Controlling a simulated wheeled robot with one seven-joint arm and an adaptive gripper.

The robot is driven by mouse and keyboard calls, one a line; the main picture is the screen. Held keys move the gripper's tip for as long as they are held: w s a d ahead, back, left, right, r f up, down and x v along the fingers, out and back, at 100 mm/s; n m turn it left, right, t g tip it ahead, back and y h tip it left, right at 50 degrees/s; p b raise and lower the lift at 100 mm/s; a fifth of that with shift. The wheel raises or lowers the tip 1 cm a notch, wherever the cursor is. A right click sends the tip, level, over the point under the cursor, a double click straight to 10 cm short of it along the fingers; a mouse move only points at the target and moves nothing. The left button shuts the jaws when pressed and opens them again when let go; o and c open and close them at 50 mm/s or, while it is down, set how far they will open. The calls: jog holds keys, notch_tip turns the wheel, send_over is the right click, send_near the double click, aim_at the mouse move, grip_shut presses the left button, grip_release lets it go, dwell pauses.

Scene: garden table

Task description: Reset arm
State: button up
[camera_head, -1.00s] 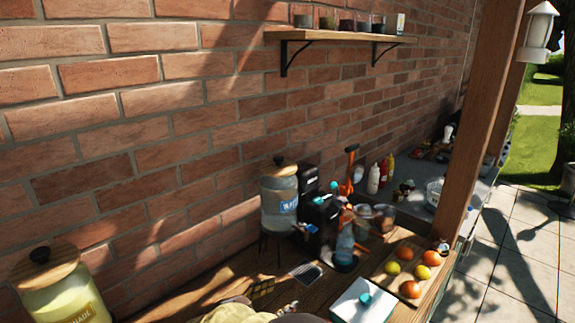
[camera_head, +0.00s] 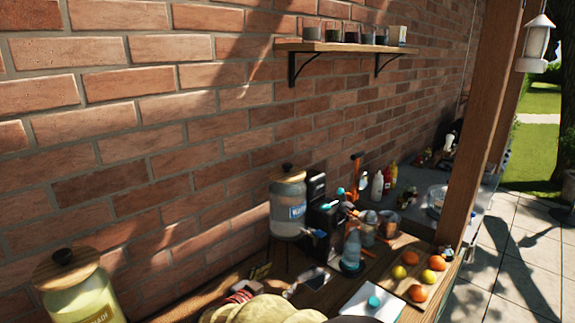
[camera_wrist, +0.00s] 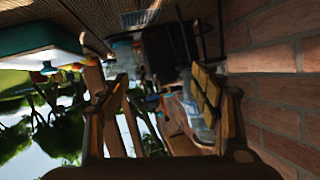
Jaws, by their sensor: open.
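My gripper (camera_wrist: 155,92) shows only in the wrist view, with its two fingers spread wide apart. Nothing is held between them. The wrist view is turned on its side, with the brick wall at the right. Past the fingers, dark and clear items of the table show dim and small. The arm and gripper cannot be made out in the head view.
The brick wall (camera_head: 150,140) runs along the table's back. A lemonade jar (camera_head: 80,300), water dispenser (camera_head: 288,205), clear bottle (camera_head: 352,250) and fruit board (camera_head: 398,288) crowd the table. A wooden shelf (camera_head: 345,46) hangs above; a post (camera_head: 480,110) stands at right.

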jog(key=w+r+n+t+y, duration=0.25)
jog(key=r+y, duration=0.25)
jog(key=r, duration=0.5)
jog(key=s+d+r+n+g+y, duration=0.2)
jog(key=s+d+r+n+y, duration=0.15)
jog(key=s+r+y, duration=0.35)
jog(key=s+d+f+g+h, duration=0.1)
jog(key=s+d+f+g, duration=0.1)
jog(key=s+d, duration=0.4)
jog(key=s+d+f+n+g+h, duration=0.1)
jog(key=s+d, duration=0.5)
jog(key=s, duration=0.8)
jog(key=s+d+f+n+g+h, duration=0.1)
jog(key=s+d+f+g+h, duration=0.2)
jog(key=s, duration=0.7)
jog(key=d+f+g, duration=0.1)
jog(key=d+f, duration=0.1)
jog(key=d, duration=0.1)
jog(key=shift+d, duration=0.3)
